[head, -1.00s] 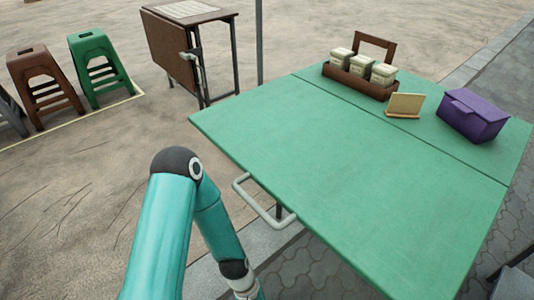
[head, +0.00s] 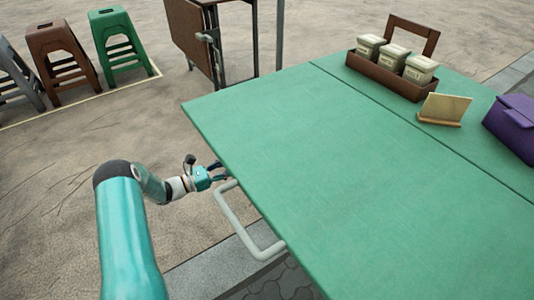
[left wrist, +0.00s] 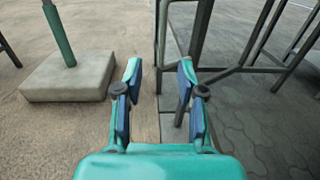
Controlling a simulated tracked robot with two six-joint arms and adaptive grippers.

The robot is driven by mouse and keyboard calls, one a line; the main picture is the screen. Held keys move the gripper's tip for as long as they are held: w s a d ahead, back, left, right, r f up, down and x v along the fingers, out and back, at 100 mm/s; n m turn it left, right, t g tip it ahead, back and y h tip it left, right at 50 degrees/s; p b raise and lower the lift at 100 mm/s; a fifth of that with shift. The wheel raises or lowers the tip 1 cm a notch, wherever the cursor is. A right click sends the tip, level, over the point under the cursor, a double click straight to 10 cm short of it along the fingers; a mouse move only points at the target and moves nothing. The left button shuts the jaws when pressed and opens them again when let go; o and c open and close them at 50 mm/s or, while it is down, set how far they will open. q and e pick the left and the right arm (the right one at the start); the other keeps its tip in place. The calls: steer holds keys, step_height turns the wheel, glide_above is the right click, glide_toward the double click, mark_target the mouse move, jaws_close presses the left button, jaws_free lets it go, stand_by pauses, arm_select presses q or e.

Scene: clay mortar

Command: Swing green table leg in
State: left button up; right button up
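The green table (head: 300,170) fills the right of the head view, with a pale U-shaped bar (head: 235,222) at its left edge. My left gripper (head: 220,172) is by that edge, near the bar's upper end, its tips partly hidden by the tabletop. Dark upright legs (left wrist: 160,40) stand beyond the fingertips, roughly in line with the gap, joined to slanting and level bars (left wrist: 235,71). Whether the fingers touch any bar cannot be told. My right gripper is out of view.
On the table are a brown caddy (head: 385,77) with pale jars, a small wooden stand (head: 446,108) and a purple box (head: 515,125). A folded brown table (head: 190,35) and stools (head: 122,45) stand behind. A green post in a concrete block (left wrist: 68,82) stands left in the wrist view.

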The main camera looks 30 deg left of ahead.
arm_select(q)
steer(key=b+x, duration=0.1)
steer(key=x, duration=0.4)
steer(key=b+x, duration=0.2)
steer(key=x, duration=0.2)
steer(key=b+x, duration=0.1)
steer(key=x, duration=0.4)
steer(key=shift+w+d+b, duration=0.2)
steer(key=shift+d+b, duration=0.1)
steer(key=shift+d, duration=0.15)
jaws_close()
steer(key=shift+a, duration=0.15)
